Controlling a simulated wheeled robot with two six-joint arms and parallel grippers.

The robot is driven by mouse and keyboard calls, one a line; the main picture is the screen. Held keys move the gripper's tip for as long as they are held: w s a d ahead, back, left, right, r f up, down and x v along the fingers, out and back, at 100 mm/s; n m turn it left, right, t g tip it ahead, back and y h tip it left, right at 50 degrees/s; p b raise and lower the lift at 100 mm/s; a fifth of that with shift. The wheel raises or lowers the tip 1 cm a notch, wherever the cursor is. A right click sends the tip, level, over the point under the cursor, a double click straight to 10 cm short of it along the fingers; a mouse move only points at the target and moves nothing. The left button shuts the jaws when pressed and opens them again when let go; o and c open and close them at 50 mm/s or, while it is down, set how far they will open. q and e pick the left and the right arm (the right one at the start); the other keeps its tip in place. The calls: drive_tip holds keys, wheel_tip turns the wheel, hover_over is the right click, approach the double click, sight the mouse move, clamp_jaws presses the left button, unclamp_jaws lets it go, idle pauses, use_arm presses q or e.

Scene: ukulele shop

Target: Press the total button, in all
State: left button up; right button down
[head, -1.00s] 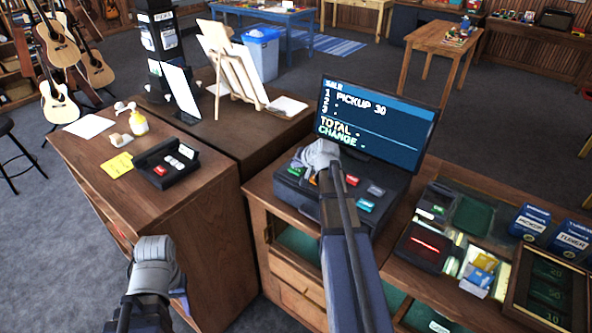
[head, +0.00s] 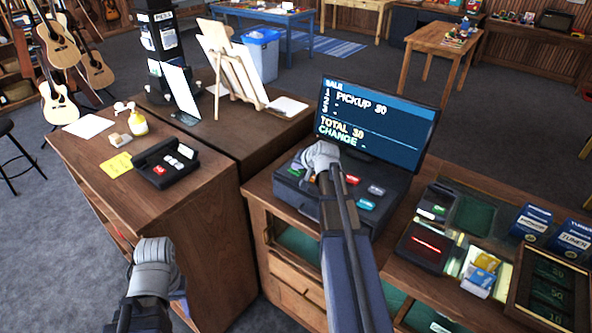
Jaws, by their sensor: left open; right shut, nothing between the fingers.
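The cash register (head: 300,200) stands on the wooden counter, with several coloured keys on its sloped top. A red key (head: 352,179) and a teal key (head: 365,205) show right of my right gripper (head: 322,158); the key labels are too small to read. The register screen (head: 375,120) reads PICKUP 30, TOTAL 30 and CHANGE with no figure. My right gripper is shut and empty, over the upper left part of the keys; it hides some of them, and I cannot tell if it touches one. My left gripper (head: 155,250) is open and empty, low in front of the left counter.
A card terminal (head: 165,165), a yellow note (head: 117,165) and a yellow bottle (head: 138,124) are on the left counter. A device with a red line (head: 425,246) and blue boxes (head: 530,222) stand right of the register. A gap separates the two counters at the front.

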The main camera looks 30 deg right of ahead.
sight(297, 172)
drive_tip(key=shift+r+p, duration=0.9)
wheel_tip(297, 172, up, 5)
drive_tip(key=p, duration=0.5)
idle(0.9)
